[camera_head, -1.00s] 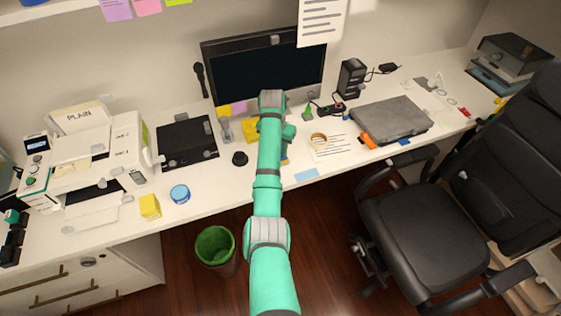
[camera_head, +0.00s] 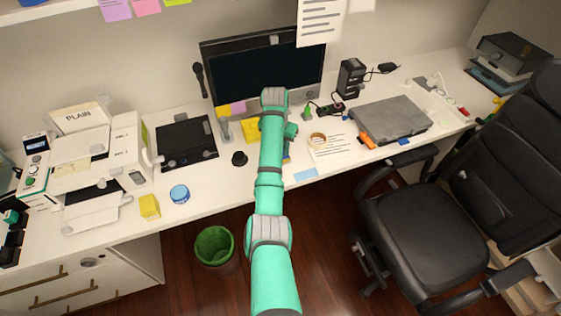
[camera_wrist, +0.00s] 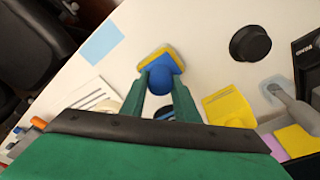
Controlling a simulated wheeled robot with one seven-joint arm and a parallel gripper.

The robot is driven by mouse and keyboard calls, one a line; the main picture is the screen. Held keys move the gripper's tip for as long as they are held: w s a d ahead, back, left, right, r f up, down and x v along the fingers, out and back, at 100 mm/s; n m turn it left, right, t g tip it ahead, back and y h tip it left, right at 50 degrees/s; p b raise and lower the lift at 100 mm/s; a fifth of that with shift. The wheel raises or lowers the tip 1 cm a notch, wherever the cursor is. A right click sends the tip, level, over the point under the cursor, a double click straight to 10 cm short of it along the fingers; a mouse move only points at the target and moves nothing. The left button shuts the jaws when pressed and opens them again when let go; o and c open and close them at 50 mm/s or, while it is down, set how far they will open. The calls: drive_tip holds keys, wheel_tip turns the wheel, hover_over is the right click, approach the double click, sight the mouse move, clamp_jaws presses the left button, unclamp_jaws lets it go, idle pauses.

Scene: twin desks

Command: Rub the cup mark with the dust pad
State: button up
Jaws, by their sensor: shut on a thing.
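My gripper (camera_wrist: 161,82) is shut on the dust pad (camera_wrist: 163,57), which has a round blue knob and a blue body with a yellow edge. In the wrist view the pad is between the green fingertips, over the white desk top (camera_wrist: 205,55). I cannot tell whether it touches the desk. In the head view my arm hides most of the gripper and the pad, in front of the monitor. I cannot make out a cup mark; it may be hidden under the pad or the gripper.
A black knob-shaped thing (camera_head: 239,159) stands left of my arm. A blue note (camera_head: 306,174), a printed sheet (camera_head: 334,149) and a tape roll (camera_head: 318,139) lie to its right. Yellow paper (camera_head: 251,129) lies before the monitor (camera_head: 265,75). A chair (camera_head: 425,222) stands at the right front.

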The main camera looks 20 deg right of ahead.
clamp_jaws()
drive_tip(key=shift+r, duration=2.8)
drive_tip(key=shift+f, duration=0.1)
